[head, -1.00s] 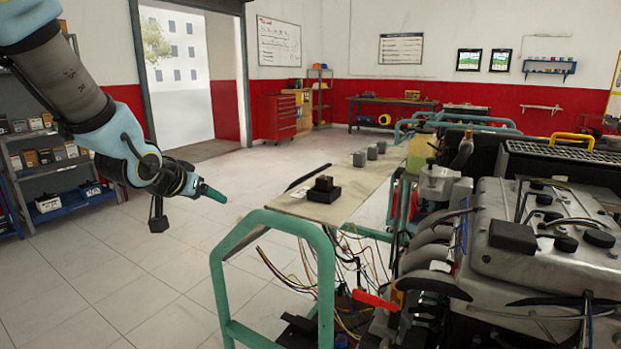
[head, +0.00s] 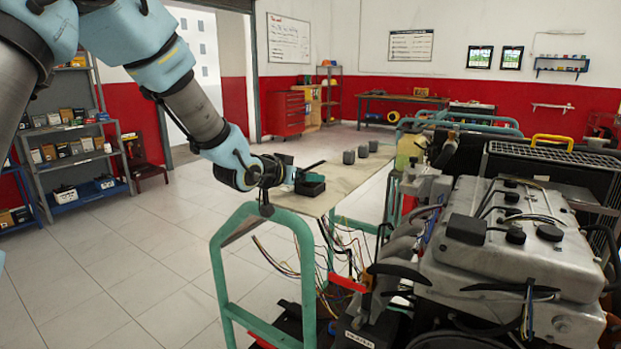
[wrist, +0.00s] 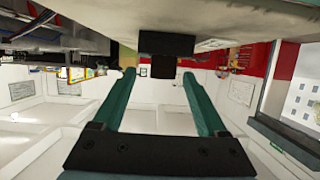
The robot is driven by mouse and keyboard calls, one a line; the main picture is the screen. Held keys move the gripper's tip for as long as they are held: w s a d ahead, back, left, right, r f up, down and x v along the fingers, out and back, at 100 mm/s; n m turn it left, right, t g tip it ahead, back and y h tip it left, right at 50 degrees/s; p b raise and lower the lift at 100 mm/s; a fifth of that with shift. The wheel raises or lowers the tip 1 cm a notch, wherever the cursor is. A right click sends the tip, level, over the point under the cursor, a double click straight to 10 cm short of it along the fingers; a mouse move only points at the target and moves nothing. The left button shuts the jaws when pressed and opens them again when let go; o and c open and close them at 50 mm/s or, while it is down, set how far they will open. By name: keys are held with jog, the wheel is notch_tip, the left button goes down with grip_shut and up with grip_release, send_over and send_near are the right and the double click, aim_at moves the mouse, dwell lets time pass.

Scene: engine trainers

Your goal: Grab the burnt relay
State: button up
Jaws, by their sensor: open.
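A small black relay (wrist: 163,67) sits upright on a wider black base (wrist: 165,43) on the flat board; the wrist picture is upside down. The base also shows in the head view (head: 310,189), at the board's near end. My gripper (wrist: 160,74) is open, with its dark green fingers spread either side of the relay in the wrist view. The relay appears just beyond or between the fingertips; I cannot tell which. In the head view my gripper (head: 311,168) is right at the relay and partly covers it. I cannot make out burn marks.
Grey blocks (head: 349,157) stand farther along the board (head: 330,201). A green tube frame (head: 219,262) with loose wires stands below it. The engine (head: 520,265) fills the right side. Open tiled floor (head: 140,270) lies to the left.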

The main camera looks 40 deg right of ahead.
jog(key=shift+p+x, duration=0.45)
jog(key=shift+x, duration=1.15)
jog(key=shift+w+a, duration=0.1)
jog(key=shift+w, duration=0.05)
grip_shut()
